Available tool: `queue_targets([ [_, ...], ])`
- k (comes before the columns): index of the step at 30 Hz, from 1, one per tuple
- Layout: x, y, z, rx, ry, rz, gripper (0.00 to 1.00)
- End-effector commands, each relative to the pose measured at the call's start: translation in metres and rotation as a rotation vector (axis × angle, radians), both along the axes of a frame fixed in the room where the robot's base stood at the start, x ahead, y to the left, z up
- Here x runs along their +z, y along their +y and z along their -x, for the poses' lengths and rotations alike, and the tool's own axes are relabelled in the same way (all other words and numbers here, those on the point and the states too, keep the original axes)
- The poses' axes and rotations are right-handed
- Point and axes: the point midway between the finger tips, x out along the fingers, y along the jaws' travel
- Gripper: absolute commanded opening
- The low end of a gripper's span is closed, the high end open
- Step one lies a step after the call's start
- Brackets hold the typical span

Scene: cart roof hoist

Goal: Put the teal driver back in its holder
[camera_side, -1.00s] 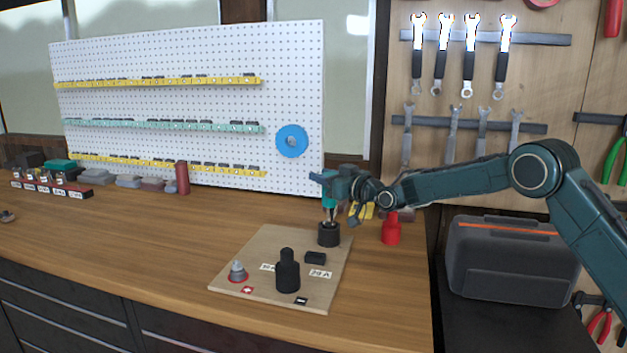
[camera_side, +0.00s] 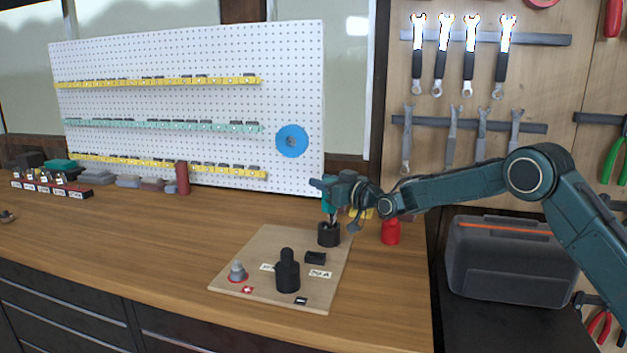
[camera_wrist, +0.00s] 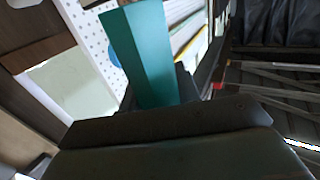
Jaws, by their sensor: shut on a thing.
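My gripper (camera_side: 331,190) is shut on the teal driver (camera_side: 331,205), above the far right corner of the wooden board. The driver is roughly upright, with its shaft pointing down at the black round holder (camera_side: 328,234). The shaft's lower end reaches the holder's top; I cannot tell how deep it is inside. In the wrist view the teal driver (camera_wrist: 143,50) fills the upper middle, rising from the dark gripper body. The jaw tips and the holder are hidden there.
A red holder (camera_side: 391,230) stands just right of the board. The pegboard (camera_side: 200,60) stands behind. The bench's left middle is clear.

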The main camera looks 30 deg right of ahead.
Motion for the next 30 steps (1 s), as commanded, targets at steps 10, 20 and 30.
queue_targets([
  [10,-0.002,0.000,0.000,0.000,0.002,0.000,0.58],
  [20,-0.004,-0.001,0.002,0.000,0.005,0.000,0.58],
  [30,-0.002,-0.006,0.021,0.000,0.004,0.000,0.58],
])
